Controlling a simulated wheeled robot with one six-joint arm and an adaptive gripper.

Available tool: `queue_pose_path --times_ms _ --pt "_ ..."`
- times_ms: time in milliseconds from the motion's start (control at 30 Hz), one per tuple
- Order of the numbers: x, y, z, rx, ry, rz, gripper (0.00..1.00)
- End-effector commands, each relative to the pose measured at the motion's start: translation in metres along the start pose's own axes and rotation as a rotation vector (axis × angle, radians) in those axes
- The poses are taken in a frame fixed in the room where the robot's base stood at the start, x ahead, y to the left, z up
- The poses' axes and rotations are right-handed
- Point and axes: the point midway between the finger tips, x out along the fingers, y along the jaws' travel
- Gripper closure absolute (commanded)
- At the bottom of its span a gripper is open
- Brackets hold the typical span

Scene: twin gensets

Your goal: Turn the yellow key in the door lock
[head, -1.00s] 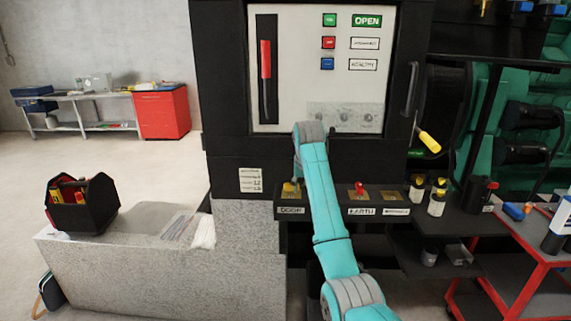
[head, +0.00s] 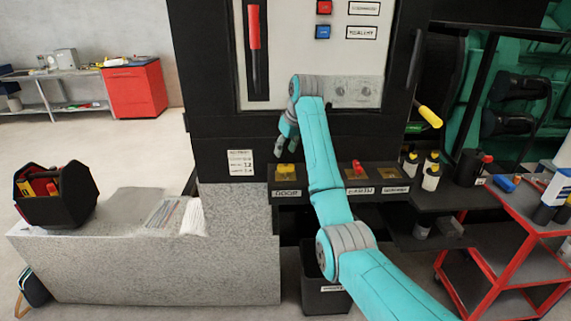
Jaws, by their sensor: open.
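The yellow key (head: 287,171) sits in the door lock (head: 287,179) on the dark ledge, above the label reading DOOR. My gripper (head: 282,154) hangs at the end of my teal arm, just above and slightly left of the key. Its fingers are small in the picture; it is open, and I see nothing held in it. I cannot tell whether the fingers touch the key, but they appear just short of it.
A red key (head: 357,167) stands in the lock to the right on the same ledge. White bottles (head: 431,177) stand further right, by a red cart (head: 520,240). A black toolbox (head: 55,194) rests on the concrete block (head: 150,265) at left. A dark bin (head: 322,292) stands below the ledge.

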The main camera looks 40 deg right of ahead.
Motion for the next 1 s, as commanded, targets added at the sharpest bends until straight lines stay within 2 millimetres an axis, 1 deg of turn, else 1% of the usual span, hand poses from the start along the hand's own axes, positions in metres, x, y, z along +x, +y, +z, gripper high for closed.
queue_pose_path --times_ms 367,833,1000 --pt "-0.001 0.001 -0.001 -0.431 0.000 -0.184 0.54" --pt "0.003 0.019 0.014 -0.909 -0.001 -0.387 0.54" --pt "0.026 0.010 0.019 -0.911 -0.001 -0.388 0.54"
